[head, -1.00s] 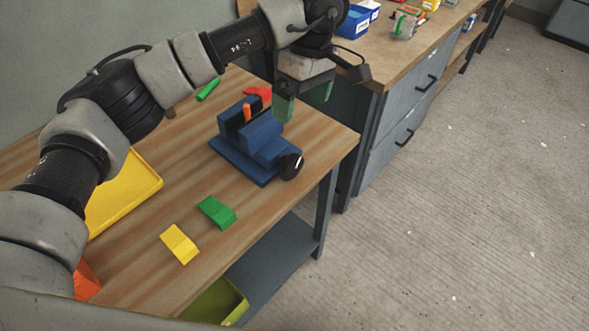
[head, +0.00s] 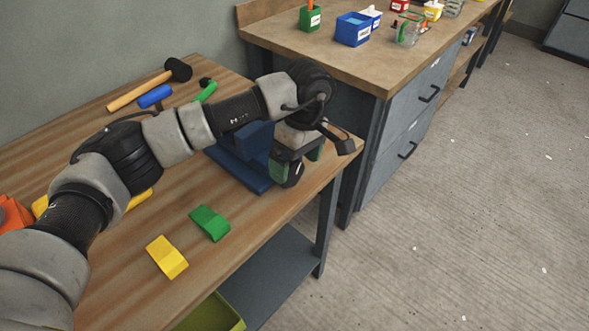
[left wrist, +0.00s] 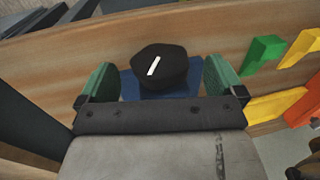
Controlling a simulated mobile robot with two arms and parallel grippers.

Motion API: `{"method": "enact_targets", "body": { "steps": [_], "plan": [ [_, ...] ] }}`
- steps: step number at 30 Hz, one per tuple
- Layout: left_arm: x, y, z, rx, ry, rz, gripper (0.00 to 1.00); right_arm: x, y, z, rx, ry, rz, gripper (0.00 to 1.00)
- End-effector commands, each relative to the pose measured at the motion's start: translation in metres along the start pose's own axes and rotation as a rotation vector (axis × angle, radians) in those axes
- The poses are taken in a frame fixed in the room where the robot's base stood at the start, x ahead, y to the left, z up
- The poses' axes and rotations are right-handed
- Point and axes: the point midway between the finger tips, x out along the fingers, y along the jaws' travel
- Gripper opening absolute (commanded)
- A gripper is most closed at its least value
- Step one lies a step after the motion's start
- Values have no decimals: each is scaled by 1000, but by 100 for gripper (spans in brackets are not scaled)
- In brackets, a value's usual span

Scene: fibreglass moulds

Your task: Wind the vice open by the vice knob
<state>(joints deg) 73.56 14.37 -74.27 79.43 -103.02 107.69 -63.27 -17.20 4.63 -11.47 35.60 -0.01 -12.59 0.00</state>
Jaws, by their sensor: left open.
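The blue vice (head: 236,166) stands on the wooden bench near its right end, partly hidden behind my left arm and gripper. Its black vice knob (head: 295,174) faces the bench's front edge and shows between the fingers of my left gripper (head: 296,168). In the left wrist view the knob (left wrist: 160,66), with a white mark slanting up to the right, sits between the two green fingertips of the open left gripper (left wrist: 160,80). A gap shows on each side of the knob. The vice's jaws are hidden. My right gripper is not seen.
On the bench (head: 130,235) lie a green block (head: 210,223), a yellow block (head: 167,257), a mallet (head: 150,85) and a blue-handled tool (head: 155,96). A second bench (head: 340,72) with bins stands behind at the right. Open floor lies to the right.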

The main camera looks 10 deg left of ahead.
Motion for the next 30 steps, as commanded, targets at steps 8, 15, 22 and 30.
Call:
{"method": "enact_targets", "body": {
  "steps": [8,15,22,30],
  "plan": [
    [28,0,0,0,0,-1,97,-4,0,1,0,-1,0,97],
    [30,0,0,0,1,0,97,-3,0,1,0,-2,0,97],
    [30,0,0,0,0,0,71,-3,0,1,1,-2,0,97],
    [30,0,0,1,0,3,48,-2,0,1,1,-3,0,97]
  ]
}}
